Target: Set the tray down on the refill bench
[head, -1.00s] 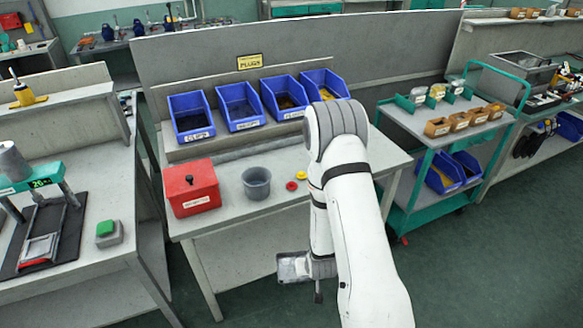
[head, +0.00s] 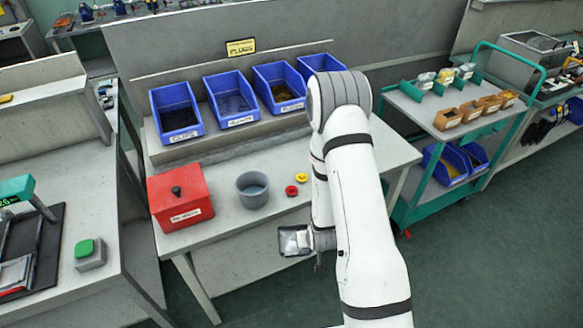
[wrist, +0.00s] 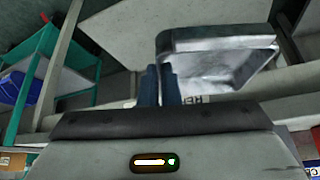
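A small grey metal tray (head: 291,241) is at my gripper in the head view, in front of the bench's near edge. In the wrist view the tray (wrist: 215,45) extends right from the dark fingers. My gripper (wrist: 160,85) is shut on one end of it. The grey bench (head: 225,222) ahead carries a red box, a grey cup and blue bins. Its sign reads PLUGS; no label I can read fully names the refill bench.
The red box (head: 180,197), grey cup (head: 252,190) and red and yellow rings occupy the benchtop. My arm hides its right part. A green-framed cart (head: 408,107) stands right. Another bench (head: 85,190) with a green button is left. Floor is open at lower right.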

